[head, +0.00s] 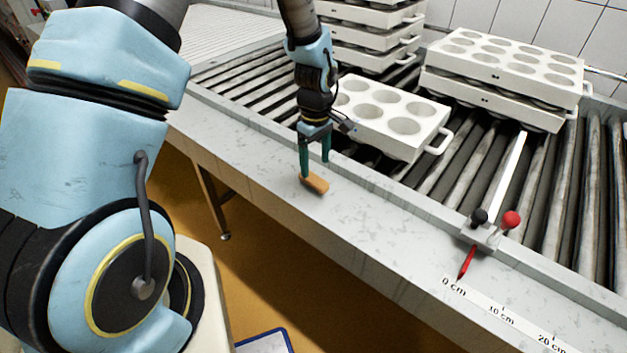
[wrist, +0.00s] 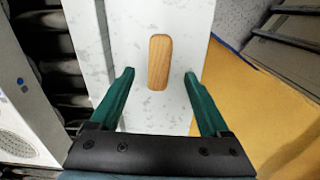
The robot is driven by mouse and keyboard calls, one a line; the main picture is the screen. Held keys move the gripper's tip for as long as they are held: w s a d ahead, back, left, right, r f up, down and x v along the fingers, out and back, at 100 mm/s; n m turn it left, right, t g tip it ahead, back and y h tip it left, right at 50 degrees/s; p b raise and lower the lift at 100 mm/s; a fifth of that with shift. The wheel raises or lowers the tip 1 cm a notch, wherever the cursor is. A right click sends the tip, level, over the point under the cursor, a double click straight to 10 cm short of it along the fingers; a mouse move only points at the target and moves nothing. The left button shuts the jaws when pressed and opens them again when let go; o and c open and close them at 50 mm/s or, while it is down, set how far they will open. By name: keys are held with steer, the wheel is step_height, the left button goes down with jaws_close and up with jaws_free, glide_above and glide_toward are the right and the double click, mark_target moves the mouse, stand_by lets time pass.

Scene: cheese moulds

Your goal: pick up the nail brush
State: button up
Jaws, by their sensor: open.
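The nail brush (head: 315,184) has a light wooden back and lies on the pale speckled ledge (head: 250,156) near its front edge. In the wrist view the brush (wrist: 160,62) shows as a rounded wooden bar, its long side running up and down the picture. My gripper (head: 315,168) points down at the brush, close to it. In the wrist view its green fingers (wrist: 158,82) are spread, one on each side of the brush's line, with clear gaps to it. Nothing is between them that I can see held. The bristles are hidden from above.
A white mould block (head: 422,143) with round cups stands on the rollers just behind my gripper. Stacked moulds (head: 500,85) stand farther right. A measuring stop with a red knob (head: 511,219) and a scale (head: 500,313) sit right along the ledge. The ledge between is clear.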

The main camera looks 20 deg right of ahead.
mark_target(314, 178)
steer(key=shift+w+a+f+p, duration=0.15)
steer(key=shift+f+p, duration=0.5)
steer(key=shift+f, duration=0.75)
steer(key=shift+w+d+f+p, duration=0.15)
steer(key=shift+f+p, duration=0.45)
steer(key=shift+f, duration=0.8)
steer(key=shift+a, duration=0.1)
steer(key=shift+c, duration=0.3)
jaws_close()
